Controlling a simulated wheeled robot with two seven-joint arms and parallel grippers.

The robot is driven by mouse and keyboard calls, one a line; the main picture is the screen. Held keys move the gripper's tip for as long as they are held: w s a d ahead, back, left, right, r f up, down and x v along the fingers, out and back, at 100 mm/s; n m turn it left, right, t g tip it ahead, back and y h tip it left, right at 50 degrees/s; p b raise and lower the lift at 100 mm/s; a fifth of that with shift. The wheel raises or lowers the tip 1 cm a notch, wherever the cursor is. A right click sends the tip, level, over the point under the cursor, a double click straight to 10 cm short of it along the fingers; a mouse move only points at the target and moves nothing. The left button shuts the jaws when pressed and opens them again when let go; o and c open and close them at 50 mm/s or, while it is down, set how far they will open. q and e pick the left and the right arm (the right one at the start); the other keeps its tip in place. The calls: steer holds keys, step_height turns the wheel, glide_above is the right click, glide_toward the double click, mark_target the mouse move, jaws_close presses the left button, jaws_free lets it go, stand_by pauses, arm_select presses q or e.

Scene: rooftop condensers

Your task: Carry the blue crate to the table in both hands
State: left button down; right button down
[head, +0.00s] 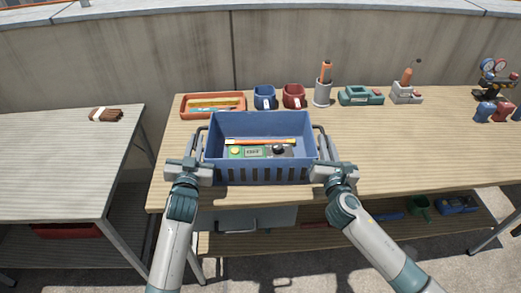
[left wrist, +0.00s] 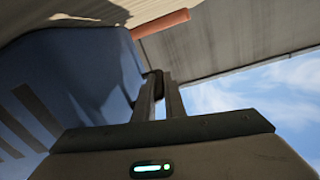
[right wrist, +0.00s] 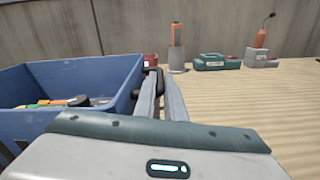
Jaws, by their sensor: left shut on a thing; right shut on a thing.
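The blue crate (head: 262,173) is in the middle of the head view, at the front part of the wooden table (head: 420,150). I cannot tell whether it rests on the top or hangs just above it. Inside it are a green device with a small display and a long orange tool. My left gripper (head: 203,150) is shut on the handle at the crate's left side. My right gripper (head: 322,148) is shut on the handle at its right side. The crate also shows in the left wrist view (left wrist: 75,70) and in the right wrist view (right wrist: 85,75).
A green tool (head: 361,96) and a gauge set (head: 494,78) are further right. A second table (head: 60,165) stands left, across a gap.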

arm_select(q)
steer(key=shift+r, duration=0.15)
arm_select(e)
steer(key=shift+r, duration=0.1)
arm_select(q)
steer(key=shift+r, duration=0.1)
arm_select(e)
steer(key=shift+r, duration=0.1)
